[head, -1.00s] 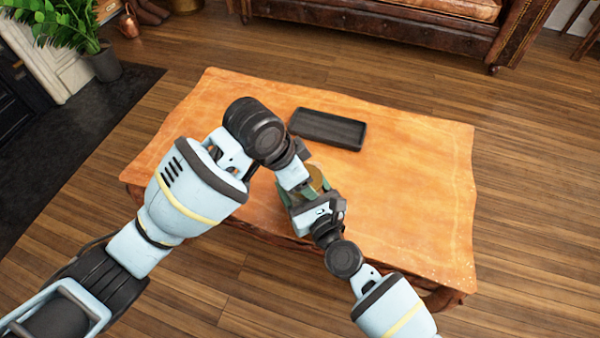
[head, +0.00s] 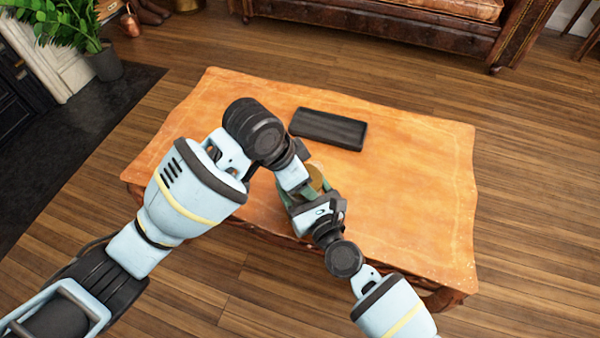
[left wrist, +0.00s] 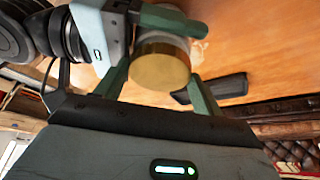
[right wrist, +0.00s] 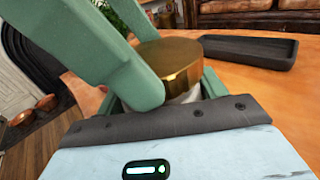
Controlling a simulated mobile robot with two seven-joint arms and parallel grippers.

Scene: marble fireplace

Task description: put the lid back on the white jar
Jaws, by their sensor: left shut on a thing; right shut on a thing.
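The gold lid (right wrist: 172,62) sits level at the top of the white jar (right wrist: 188,96) in the right wrist view. I cannot tell whether it is fully seated. My left gripper (left wrist: 160,85) is shut on the gold lid, with one green finger on each side of it. My right gripper (right wrist: 165,98) is shut on the white jar, which is mostly hidden by the fingers and the lid. In the head view, both grippers meet near the table's front edge, and only part of the lid (head: 316,181) shows between them.
A black tray (head: 329,129) lies on the wooden table (head: 410,190) behind the grippers. The right side of the table is clear. A leather sofa (head: 400,30) stands beyond it, and a potted plant (head: 70,30) is at the far left.

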